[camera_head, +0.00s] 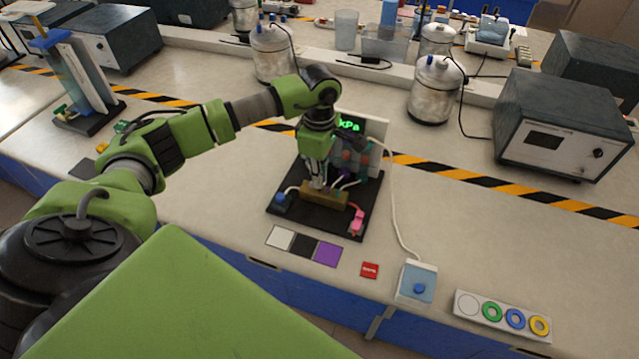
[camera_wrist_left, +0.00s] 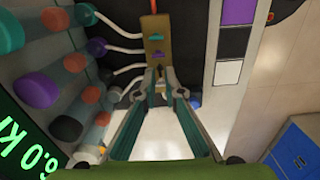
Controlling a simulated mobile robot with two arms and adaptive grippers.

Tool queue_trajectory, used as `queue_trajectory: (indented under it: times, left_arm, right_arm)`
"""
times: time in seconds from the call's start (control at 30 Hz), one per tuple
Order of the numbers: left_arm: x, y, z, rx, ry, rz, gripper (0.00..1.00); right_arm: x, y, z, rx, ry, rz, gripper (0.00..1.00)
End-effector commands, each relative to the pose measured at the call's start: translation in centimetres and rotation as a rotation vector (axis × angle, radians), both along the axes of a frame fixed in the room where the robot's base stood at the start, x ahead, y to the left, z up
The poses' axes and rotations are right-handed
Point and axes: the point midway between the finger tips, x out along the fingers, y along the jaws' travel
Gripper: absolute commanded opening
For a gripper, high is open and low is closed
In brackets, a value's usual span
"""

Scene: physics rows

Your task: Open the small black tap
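My left gripper (camera_head: 318,186) points down at the tan valve block (camera_head: 337,198) on the black base board. In the left wrist view its fingertips (camera_wrist_left: 160,76) are at the near part of this block (camera_wrist_left: 157,50), with a small gap and a small pale and purple piece between them; whether they grip it is unclear. My right gripper is not in view.
A green-lit kPa display (camera_head: 349,125) stands behind the block. Pale tubes and several coloured knobs lie close to the gripper.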

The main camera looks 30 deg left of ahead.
Motion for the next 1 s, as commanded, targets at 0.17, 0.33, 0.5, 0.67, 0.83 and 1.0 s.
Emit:
queue_trajectory:
  times: [0.17, 0.33, 0.5, 0.67, 0.83, 1.0]
  left_arm:
    - [0.0, 0.0, 1.8, 0.000, -0.001, -0.001, 0.09]
    - [0.0, 0.0, 3.1, 0.000, -0.001, -0.001, 0.09]
    - [0.0, 0.1, 4.5, 0.001, -0.001, 0.000, 0.09]
    - [0.0, 0.0, 5.3, 0.000, 0.000, 0.000, 0.09]
    - [0.0, 0.0, 5.2, 0.000, 0.000, 0.000, 0.09]
    - [0.0, 0.0, 5.2, 0.000, 0.000, 0.000, 0.09]
  right_arm:
    - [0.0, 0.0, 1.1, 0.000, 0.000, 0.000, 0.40]
    - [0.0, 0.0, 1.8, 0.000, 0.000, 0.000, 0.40]
    - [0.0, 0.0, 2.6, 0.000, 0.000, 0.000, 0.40]
    - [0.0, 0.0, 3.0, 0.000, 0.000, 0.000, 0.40]
    - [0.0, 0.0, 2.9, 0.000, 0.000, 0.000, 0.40]
    - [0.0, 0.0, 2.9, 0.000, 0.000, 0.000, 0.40]
